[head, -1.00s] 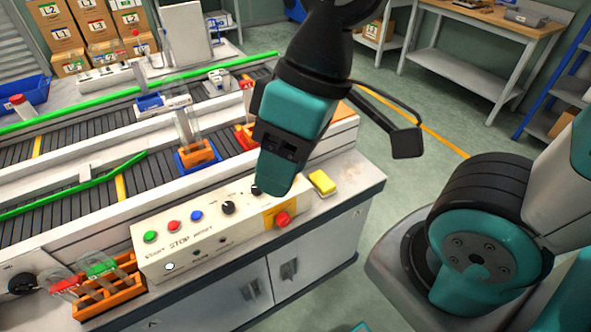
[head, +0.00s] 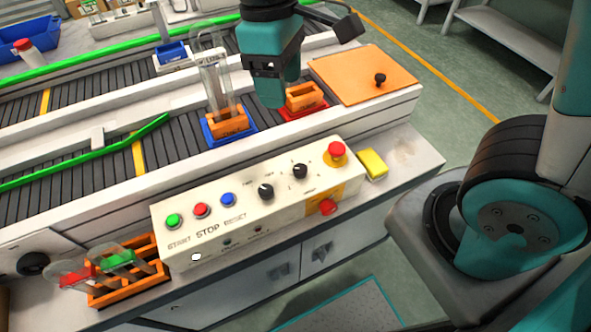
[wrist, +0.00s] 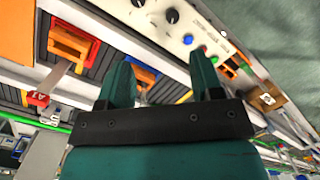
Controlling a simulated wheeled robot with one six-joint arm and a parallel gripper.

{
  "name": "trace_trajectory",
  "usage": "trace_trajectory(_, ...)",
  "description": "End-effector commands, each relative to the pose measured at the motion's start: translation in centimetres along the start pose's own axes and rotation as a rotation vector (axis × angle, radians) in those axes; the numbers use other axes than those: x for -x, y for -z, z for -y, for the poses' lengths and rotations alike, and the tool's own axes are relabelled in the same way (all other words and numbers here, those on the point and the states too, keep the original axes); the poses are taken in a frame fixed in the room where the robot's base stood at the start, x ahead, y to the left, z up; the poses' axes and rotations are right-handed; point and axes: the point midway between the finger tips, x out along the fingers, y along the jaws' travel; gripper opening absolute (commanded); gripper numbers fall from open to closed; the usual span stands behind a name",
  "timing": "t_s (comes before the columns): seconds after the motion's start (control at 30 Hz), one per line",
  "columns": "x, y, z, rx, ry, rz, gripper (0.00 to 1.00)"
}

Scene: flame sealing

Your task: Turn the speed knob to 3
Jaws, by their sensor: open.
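The cream control panel (head: 215,245) stands at the front of the conveyor. Two black knobs sit on its top, a left knob (head: 266,191) and a right knob (head: 300,171). Their labels are too small to read, so I cannot tell which is the speed knob or its setting. In the wrist view the knobs (wrist: 172,15) show near the top edge. My gripper (head: 272,98) hangs behind the panel, apart from the knobs, near the red tray. In the wrist view its two teal fingers (wrist: 163,78) are spread with nothing held between them.
Green, red and blue buttons (head: 228,199) lie left of the knobs; a red mushroom button (head: 336,150) is to the right. A yellow block (head: 373,165) lies right of the panel.

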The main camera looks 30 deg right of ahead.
Motion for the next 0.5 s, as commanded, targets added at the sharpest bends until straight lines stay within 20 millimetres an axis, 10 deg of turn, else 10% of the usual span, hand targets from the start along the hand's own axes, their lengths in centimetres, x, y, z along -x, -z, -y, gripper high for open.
trace_trajectory(0.2,-6.6,4.8,-2.9,0.073,-0.076,0.217,0.60)
trace_trajectory(0.5,-9.5,5.5,-3.4,0.094,-0.094,0.282,0.60)
